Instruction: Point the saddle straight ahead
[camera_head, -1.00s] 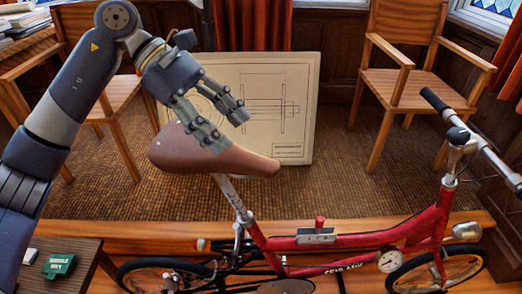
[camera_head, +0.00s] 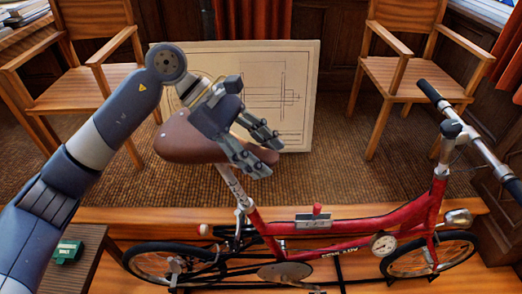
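The brown saddle (camera_head: 185,140) sits on the silver seat post (camera_head: 233,187) of the red bicycle (camera_head: 360,222). Its broad rear is at the left. Its nose points right, towards the handlebar end, and slants a little towards the near side. My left gripper (camera_head: 271,158) is over the front of the saddle. Its fingers are spread, one on the far side and one on the near side of the nose, which shows between them. Whether they touch it I cannot tell. My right gripper is not in view.
The handlebar (camera_head: 470,145) rises at the right. A drawing board (camera_head: 307,70) leans behind the saddle. Wooden chairs stand at back left (camera_head: 85,85) and back right (camera_head: 415,72). A small dark table (camera_head: 80,240) with a green block (camera_head: 67,252) is at lower left.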

